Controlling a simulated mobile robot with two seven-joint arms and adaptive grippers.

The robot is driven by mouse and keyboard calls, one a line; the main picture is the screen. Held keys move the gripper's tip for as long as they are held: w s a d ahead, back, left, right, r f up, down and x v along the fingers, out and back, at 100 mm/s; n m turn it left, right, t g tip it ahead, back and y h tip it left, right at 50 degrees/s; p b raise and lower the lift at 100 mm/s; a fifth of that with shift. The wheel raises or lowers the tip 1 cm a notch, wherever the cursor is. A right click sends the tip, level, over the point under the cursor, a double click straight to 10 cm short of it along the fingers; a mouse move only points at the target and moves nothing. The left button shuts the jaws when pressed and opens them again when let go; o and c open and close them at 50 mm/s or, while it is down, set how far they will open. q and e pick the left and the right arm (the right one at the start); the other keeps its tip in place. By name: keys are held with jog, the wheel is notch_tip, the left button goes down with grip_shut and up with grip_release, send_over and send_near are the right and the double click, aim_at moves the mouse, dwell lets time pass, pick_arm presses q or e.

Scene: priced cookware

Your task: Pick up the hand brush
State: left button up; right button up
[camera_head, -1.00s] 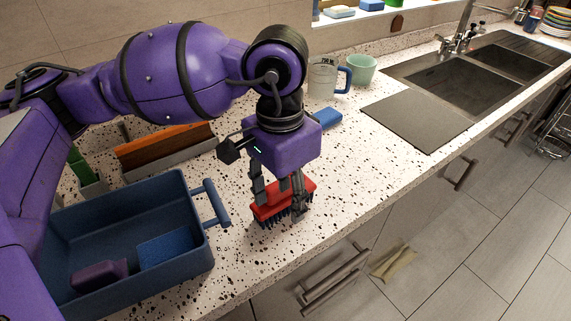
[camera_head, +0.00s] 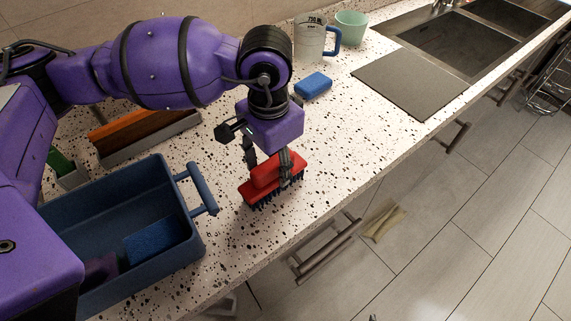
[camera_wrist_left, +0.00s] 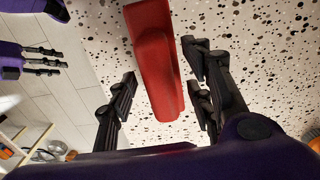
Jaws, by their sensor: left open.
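The hand brush (camera_head: 277,171) has a red back and dark blue bristles and stands bristles down on the speckled counter near its front edge. My left gripper (camera_head: 268,174) is over it, fingers pointing down and apart, with one finger at the far side and one in front of the brush. In the left wrist view the red back (camera_wrist_left: 155,55) lies between the open fingers (camera_wrist_left: 160,82), with visible gaps on both sides. Part of the brush is hidden behind the fingers in the head view. My right gripper (camera_wrist_left: 45,62) shows at the left of the wrist view; its opening is unclear.
A blue bin (camera_head: 165,180) with a raised handle stands left of the brush, holding a blue item (camera_head: 150,241). A blue sponge (camera_head: 313,85), a measuring jug (camera_head: 310,42) and a green cup (camera_head: 351,28) stand behind. The counter right of the brush is clear.

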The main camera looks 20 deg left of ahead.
pick_arm(q)
jog(key=shift+s+f, duration=0.1)
jog(key=shift+f, duration=0.2)
grip_shut()
jog(key=shift+r, duration=0.1)
